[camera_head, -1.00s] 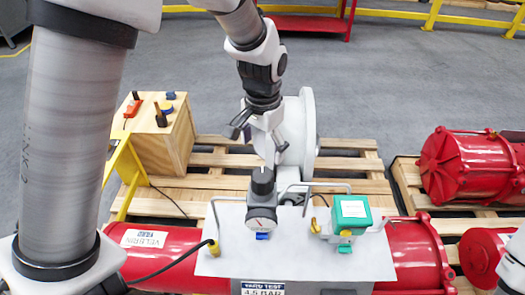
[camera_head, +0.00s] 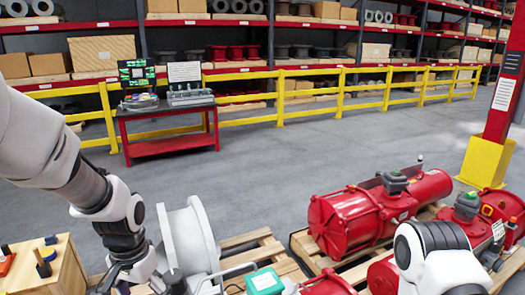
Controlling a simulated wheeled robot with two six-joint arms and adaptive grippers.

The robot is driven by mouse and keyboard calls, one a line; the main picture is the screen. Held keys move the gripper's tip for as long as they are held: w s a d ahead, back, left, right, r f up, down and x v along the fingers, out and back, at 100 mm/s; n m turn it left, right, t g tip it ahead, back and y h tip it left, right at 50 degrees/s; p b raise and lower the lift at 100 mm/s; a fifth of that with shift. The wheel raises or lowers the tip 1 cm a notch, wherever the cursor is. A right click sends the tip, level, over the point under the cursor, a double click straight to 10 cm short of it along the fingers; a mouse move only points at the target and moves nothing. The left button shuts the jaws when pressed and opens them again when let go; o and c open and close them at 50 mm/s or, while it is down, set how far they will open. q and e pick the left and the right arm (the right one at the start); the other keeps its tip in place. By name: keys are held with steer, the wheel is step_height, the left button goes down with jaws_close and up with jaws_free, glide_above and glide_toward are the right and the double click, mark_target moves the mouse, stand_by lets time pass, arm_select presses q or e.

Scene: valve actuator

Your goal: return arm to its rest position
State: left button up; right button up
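My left arm comes in from the left and reaches down to the bottom edge. My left gripper (camera_head: 140,284) is at that edge, with its dark fingers spread apart and nothing seen between them; the tips are cut off. It is beside the grey round flange (camera_head: 190,240), on its left. The green box (camera_head: 264,281) of the valve actuator and part of its red body (camera_head: 328,284) show at the bottom edge. My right arm shows as a white and black joint at the bottom right; its gripper is out of view.
A wooden box (camera_head: 62,272) with buttons stands at the lower left. Red actuators (camera_head: 345,222) lie on pallets at the right, near a red post with a yellow base (camera_head: 485,163). A yellow railing (camera_head: 310,95) and a red bench (camera_head: 170,145) stand behind open floor.

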arm_select(q)
steer(key=s+a+f+n+g+b, duration=0.1)
steer(key=s+f+g+b, duration=0.2)
steer(key=s+f, duration=1.25)
steer(key=s+a+f+g+b, duration=0.1)
steer(key=s+f+g+b, duration=0.1)
steer(key=s+f, duration=1.35)
steer(key=w+f+n+t, duration=0.1)
steer(key=w+f+t, duration=0.3)
steer(key=w, duration=0.5)
steer(key=shift+w+f+n+t, duration=0.15)
steer(key=shift+f+n+t, duration=0.15)
steer(key=shift+f+t, duration=0.15)
arm_select(e)
step_height(320, 180, down, 5)
steer(key=shift+f, duration=0.2)
arm_select(q)
steer(key=shift+d, duration=0.1)
